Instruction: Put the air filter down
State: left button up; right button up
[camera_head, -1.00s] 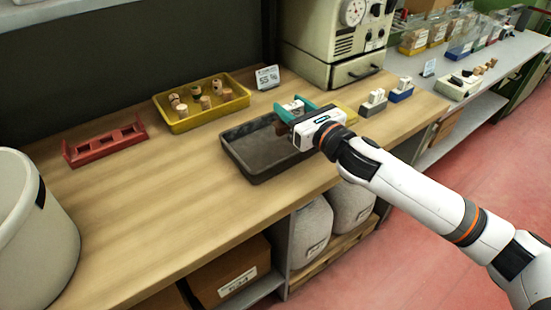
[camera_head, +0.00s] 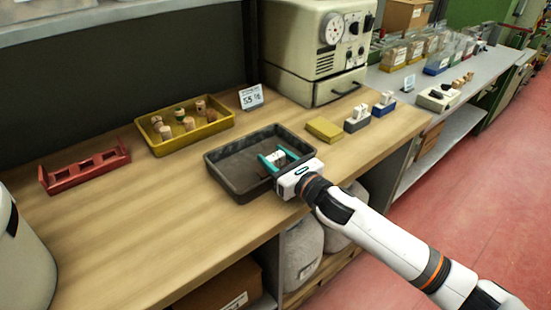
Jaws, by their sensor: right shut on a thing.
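My right gripper (camera_head: 277,158), with teal fingers, reaches in from the lower right over the right part of the dark grey tray (camera_head: 226,181). Its fingers are shut on a small pale thing, which I take to be the air filter (camera_head: 277,156). Most of it is hidden between the fingers. I cannot tell whether it touches the tray floor. The rest of the tray looks empty. My left gripper is not in view.
A yellow tray (camera_head: 160,151) with several corks stands behind, near a sign (camera_head: 251,97). A red rack (camera_head: 85,170) lies at left.

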jog(key=shift+f, duration=0.15)
jog(key=o, duration=1)
jog(key=shift+r, duration=0.25)
jog(key=v, duration=1)
jog(key=shift+s+d+f+b, duration=0.2)
jog(key=shift+s+b, duration=0.05)
jog(key=shift+b, duration=0.1)
jog(key=shift+s+d+r, duration=0.1)
jog(key=shift+s+d, duration=0.3)
jog(key=shift+s, duration=0.2)
